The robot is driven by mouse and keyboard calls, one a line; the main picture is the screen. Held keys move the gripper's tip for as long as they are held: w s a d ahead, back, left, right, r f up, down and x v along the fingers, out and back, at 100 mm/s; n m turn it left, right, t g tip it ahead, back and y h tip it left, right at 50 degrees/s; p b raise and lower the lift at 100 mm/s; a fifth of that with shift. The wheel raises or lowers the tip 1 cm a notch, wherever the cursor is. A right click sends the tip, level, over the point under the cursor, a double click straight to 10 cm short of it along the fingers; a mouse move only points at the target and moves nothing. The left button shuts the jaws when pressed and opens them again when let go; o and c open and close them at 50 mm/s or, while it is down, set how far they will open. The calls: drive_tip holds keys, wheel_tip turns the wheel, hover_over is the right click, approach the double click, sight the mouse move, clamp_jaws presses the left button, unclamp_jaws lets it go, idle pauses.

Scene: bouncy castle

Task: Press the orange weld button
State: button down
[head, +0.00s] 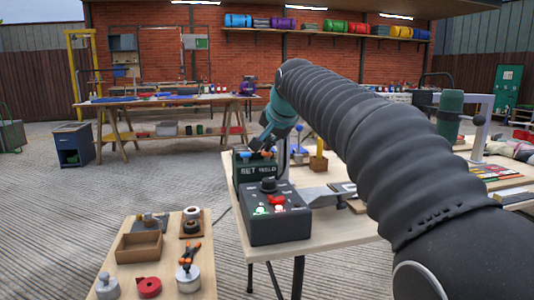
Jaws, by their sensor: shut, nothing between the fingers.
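A dark green box (254,171) lettered "SET WELD" stands on the right-hand bench in the head view. Small coloured buttons sit along its top, and an orange one (267,154) shows on the side above "WELD". My gripper (256,147) is dark, at the end of a teal wrist, and points down at the top of the box. It is shut and empty. Its fingertips are very close to the buttons. I cannot tell whether they touch one, and they partly hide the box's top.
A dark control box (275,213) with a knob and red and green buttons stands in front of the green box. A metal plate (318,196) lies to its right. A low table (166,276) with small parts stands at front left. Open paved floor (60,210) lies to the left.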

drive_tip(key=shift+f+b, duration=0.35)
drive_tip(key=shift+f, duration=0.2)
idle(0.4)
drive_tip(key=shift+r, duration=0.15)
drive_tip(key=shift+r+p, duration=1.1)
drive_tip(key=shift+p, duration=0.15)
wheel_tip(320, 180, up, 5)
drive_tip(key=p, duration=0.5)
idle(0.3)
